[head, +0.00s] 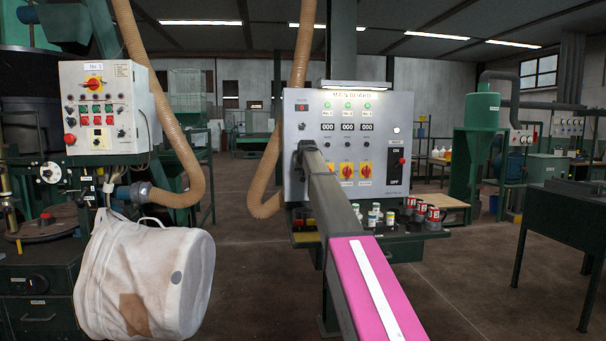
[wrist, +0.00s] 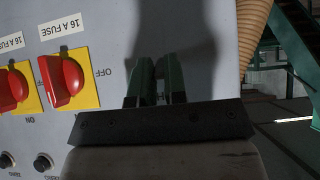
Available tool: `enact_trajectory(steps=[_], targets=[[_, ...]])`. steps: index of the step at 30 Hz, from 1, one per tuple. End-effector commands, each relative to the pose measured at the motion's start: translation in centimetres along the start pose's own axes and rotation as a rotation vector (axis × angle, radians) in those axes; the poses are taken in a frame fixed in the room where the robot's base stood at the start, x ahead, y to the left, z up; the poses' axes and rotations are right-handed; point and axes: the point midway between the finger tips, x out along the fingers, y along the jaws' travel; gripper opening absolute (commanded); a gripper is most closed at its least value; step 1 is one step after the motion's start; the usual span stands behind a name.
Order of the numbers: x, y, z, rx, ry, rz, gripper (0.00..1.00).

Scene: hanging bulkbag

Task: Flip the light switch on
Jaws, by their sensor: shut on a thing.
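The grey main board (head: 345,105) stands ahead, with lights, displays and red-yellow fuse switches on it. My gripper (head: 303,148) is at the left part of this board, mostly hidden by my arm in the head view. In the wrist view, its dark green fingers (wrist: 158,75) reach the panel face beside a red fuse switch (wrist: 65,82). A bit of label lettering shows between the fingers. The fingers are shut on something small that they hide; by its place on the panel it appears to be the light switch. Its position cannot be seen.
A black ON/OFF plate (head: 397,166) is at the board's right. A shelf below holds several cans (head: 420,210) and bottles. A beige hose (head: 270,190) hangs left of the board. A white bulk bag (head: 145,275) and control box (head: 105,105) stand at left.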

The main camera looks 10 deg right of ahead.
Motion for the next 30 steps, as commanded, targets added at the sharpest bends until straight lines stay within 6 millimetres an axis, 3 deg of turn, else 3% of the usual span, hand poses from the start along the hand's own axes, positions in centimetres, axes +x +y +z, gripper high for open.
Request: enact_trajectory(steps=[17, 18, 20, 30], targets=[[0.03, 0.0, -0.07, 0.0, -0.04, 0.0, 0.0], [0.03, 0.0, -0.07, 0.0, -0.04, 0.0, 0.19], [0.03, 0.0, -0.08, 0.0, -0.039, 0.0, 0.38], [-0.13, 0.0, -0.1, 0.0, -0.038, 0.0, 0.38]])
